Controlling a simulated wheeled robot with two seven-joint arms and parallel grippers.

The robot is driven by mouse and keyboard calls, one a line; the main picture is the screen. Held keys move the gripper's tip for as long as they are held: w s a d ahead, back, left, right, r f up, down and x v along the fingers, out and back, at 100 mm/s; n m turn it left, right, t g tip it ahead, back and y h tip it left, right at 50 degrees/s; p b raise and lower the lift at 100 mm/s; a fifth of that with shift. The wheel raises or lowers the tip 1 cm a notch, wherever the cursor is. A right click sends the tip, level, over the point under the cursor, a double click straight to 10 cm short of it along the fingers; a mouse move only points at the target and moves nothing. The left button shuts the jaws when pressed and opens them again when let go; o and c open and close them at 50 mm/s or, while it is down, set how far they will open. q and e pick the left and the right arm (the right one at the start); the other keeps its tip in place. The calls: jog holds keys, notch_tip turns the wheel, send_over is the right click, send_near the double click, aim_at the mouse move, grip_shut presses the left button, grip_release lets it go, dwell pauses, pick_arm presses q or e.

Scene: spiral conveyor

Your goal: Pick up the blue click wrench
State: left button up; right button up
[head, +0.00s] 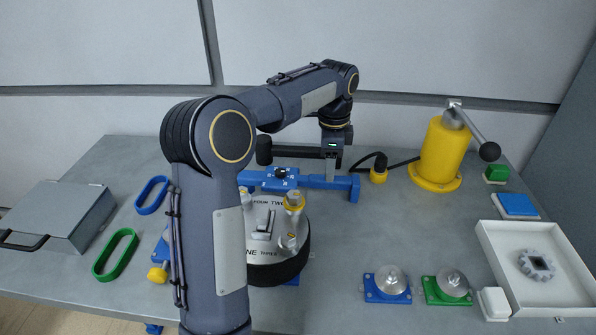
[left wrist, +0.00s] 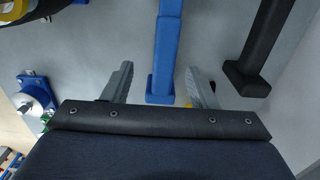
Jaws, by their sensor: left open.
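A long blue bar that looks like the blue click wrench (head: 315,181) lies across the middle of the table in the head view, behind the round dial. My left gripper (head: 331,172) points down over its right part, and its fingers are partly hidden in that view. In the left wrist view the blue wrench (left wrist: 164,55) runs between the two open fingers of the left gripper (left wrist: 159,75). The fingers stand apart on either side of it, with gaps visible. I cannot tell the exact height of the fingertips. My right gripper is not in view.
A black bar (left wrist: 262,45) lies beside the blue one. The round dial (head: 262,222) stands in front. A yellow cylinder with a lever (head: 443,150) is at the right, as is a white tray (head: 487,240) holding a gear (head: 537,265). A grey case (head: 62,215) lies left.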

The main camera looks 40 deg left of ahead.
aim_at(327, 184)
pick_arm(q)
jog(key=shift+w+a+f, duration=0.15)
jog(key=shift+w+f, duration=0.1)
jog(key=shift+f, duration=0.1)
jog(key=shift+a+f, duration=0.1)
jog(key=shift+f, duration=3.5)
grip_shut()
jog(key=shift+r, duration=0.1)
